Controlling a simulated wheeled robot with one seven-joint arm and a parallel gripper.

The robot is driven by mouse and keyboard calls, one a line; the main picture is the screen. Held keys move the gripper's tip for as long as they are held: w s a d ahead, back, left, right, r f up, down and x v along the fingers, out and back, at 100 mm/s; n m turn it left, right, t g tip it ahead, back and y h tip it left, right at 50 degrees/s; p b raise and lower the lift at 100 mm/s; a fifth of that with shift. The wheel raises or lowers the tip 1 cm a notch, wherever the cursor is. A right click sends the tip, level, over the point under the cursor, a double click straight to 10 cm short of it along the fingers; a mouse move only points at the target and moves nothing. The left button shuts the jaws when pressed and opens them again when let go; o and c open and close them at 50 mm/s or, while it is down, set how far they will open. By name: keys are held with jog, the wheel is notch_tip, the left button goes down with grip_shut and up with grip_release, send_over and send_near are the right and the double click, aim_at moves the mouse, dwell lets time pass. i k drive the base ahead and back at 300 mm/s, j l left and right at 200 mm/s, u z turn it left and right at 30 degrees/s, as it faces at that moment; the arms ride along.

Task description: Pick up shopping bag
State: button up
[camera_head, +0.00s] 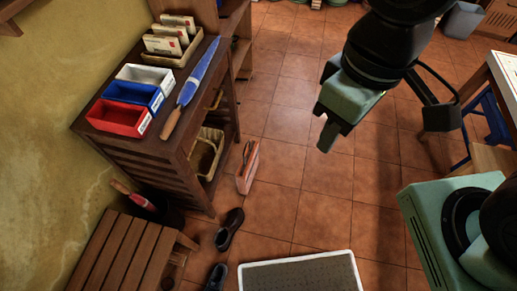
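What looks like the shopping bag (248,168) is a small white and orange bag standing on the tiled floor, just right of the dark wooden cabinet. A handle seems to show at its top. My gripper (326,128) hangs in the air to the upper right of the bag, apart from it. Its fingers point down, and nothing shows between them. The angle hides the gap between the fingers, so I cannot tell if they are open.
The wooden cabinet (172,152) holds red, blue and white boxes and a blue umbrella on top. Dark shoes (229,229) lie below the bag. A slatted bench (125,255) stands lower left, a grey mat (300,274) at the bottom. The floor right of the bag is clear.

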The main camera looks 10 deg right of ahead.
aim_at(244, 174)
jog(key=i+l, duration=1.5)
jog(key=i, duration=0.15)
jog(key=i+u, duration=0.1)
jog(key=u, duration=0.35)
jog(key=l+u, duration=0.15)
jog(key=u, duration=0.25)
jog(key=i+l+u, duration=0.1)
jog(key=u, duration=0.35)
jog(key=l+u, duration=0.2)
jog(key=u, duration=1.85)
